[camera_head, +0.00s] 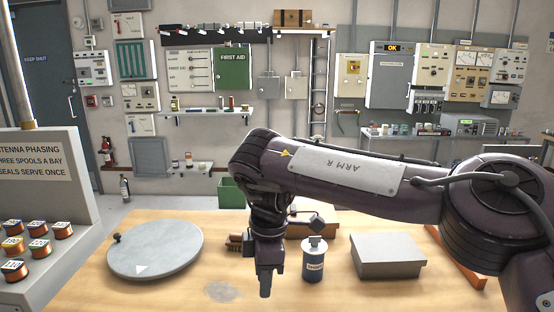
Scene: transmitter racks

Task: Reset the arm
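My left gripper is not in view.
Several copper spools (38,250) sit on a panel at left.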

